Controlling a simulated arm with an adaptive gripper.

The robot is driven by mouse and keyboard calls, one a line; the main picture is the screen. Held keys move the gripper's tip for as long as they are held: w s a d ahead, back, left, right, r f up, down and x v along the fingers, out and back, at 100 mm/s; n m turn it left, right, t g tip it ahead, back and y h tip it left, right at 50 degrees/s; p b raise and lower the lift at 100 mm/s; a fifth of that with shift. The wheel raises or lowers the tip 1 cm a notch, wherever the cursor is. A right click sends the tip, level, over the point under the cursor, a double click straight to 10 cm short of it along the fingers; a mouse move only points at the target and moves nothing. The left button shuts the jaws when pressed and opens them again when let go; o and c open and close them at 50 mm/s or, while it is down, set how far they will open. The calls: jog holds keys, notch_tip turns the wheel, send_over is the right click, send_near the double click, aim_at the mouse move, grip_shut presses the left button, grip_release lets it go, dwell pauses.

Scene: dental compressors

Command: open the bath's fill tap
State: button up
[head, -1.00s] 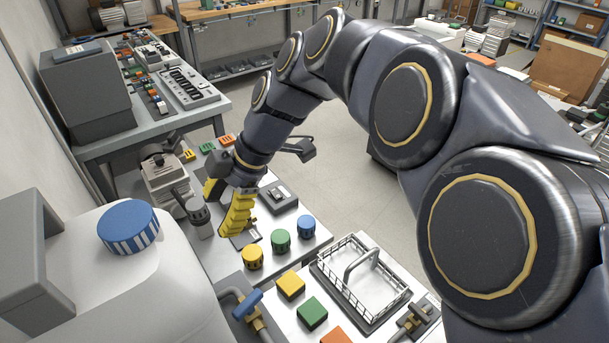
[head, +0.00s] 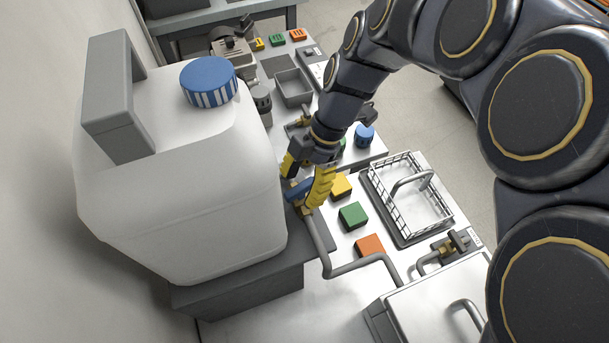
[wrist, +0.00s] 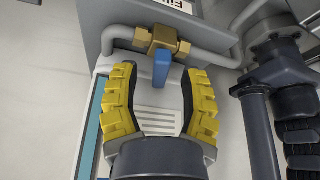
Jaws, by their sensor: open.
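The fill tap has a brass body (wrist: 160,40) set in a grey pipe, with a blue lever (wrist: 162,68) pointing towards me in the wrist view. A partly cut-off label (wrist: 182,5) beside it begins "Fill". My gripper (wrist: 161,80) is open, its yellow fingers on either side of the lever's end with a gap at each side. In the head view my gripper (head: 306,178) is at the blue lever (head: 299,188), partly hiding it, beside the white canister. The pipe runs to the steel bath (head: 430,312), lid on, at the bottom.
The large white canister (head: 185,190) with a blue cap stands close left of my gripper on a grey stand. Yellow (head: 341,185), green (head: 353,215) and orange (head: 370,246) blocks lie to the right. A wire basket (head: 408,195) and another brass tap (head: 452,243) stand further right.

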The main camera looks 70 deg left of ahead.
grip_shut()
jog(key=shift+f+n+h, duration=0.1)
jog(key=shift+n+h, duration=0.3)
jog(key=shift+n, duration=0.3)
jog(key=shift+s, duration=0.1)
grip_release()
